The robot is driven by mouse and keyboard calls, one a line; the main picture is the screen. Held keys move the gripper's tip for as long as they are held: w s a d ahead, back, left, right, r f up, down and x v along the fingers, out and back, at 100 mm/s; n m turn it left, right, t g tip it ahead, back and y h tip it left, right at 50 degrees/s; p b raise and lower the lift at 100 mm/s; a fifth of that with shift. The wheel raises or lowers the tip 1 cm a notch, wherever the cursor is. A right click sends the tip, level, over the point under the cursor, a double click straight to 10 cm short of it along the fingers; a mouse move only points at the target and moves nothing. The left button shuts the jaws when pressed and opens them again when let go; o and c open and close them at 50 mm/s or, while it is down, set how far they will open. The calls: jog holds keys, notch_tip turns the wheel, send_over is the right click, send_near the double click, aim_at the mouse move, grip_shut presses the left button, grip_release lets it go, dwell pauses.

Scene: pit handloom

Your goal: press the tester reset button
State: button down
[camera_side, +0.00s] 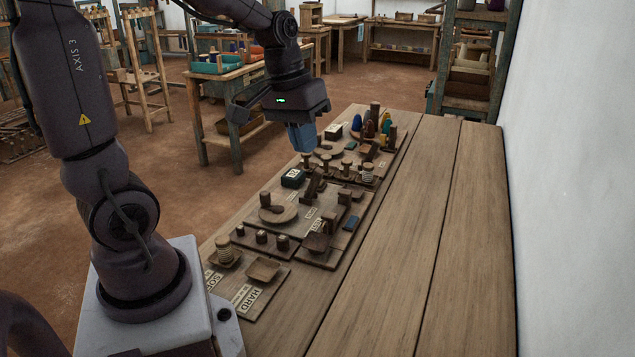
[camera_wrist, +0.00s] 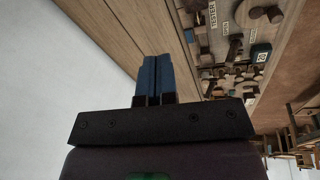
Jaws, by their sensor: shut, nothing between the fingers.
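My gripper (camera_side: 303,137) is shut and empty, with its blue fingers pointing down above the far part of the bench boards. In the wrist view the two blue fingers (camera_wrist: 155,76) lie side by side. A wooden board (camera_side: 322,258) carries a round disc (camera_side: 277,214), blocks and pegs; a small dark box with a white face (camera_side: 292,178) stands at its far left. The wrist view shows a label reading TESTER (camera_wrist: 213,14) and a dark box with a white mark (camera_wrist: 261,54), to the right of the fingers. I cannot tell which part is the reset button.
The wooden bench (camera_side: 455,220) is bare along its right side, beside a white wall (camera_side: 575,180). A farther board holds several coloured cones (camera_side: 370,128) and another dark box (camera_side: 333,131). A nearer board has small trays (camera_side: 263,269). Shelves stand behind.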

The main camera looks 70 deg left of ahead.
jog(key=w+a+f+n+t, duration=0.1)
jog(key=w+a+f+n, duration=0.2)
jog(key=a+f+n, duration=0.2)
jog(key=w+a+f+n+t+h, duration=0.1)
jog(key=a+f+n, duration=0.4)
jog(key=a, duration=0.7)
jog(key=w+a+f+n+t, duration=0.2)
jog(key=w+a+f+n, duration=0.3)
jog(key=a, duration=0.4)
jog(key=shift+w+a+f+n+h, duration=0.15)
jog(key=shift+w+f, duration=0.15)
jog(key=shift+f, duration=0.35)
jog(key=shift+w+d+f+n+h, duration=0.15)
jog(key=shift+w+f, duration=0.15)
jog(key=shift+f, duration=0.35)
jog(key=w+a+r+n+t+y, duration=0.1)
jog(key=w+a+r+n+t, duration=0.1)
jog(key=w+a+n, duration=0.1)
jog(key=shift+w+a+r+t, duration=0.2)
jog(key=shift+w+a+t, duration=0.2)
jog(key=shift+w+a, duration=0.15)
jog(key=shift+s+f, duration=0.1)
jog(key=shift+f, duration=4.35)
jog(key=shift+f, duration=0.4)
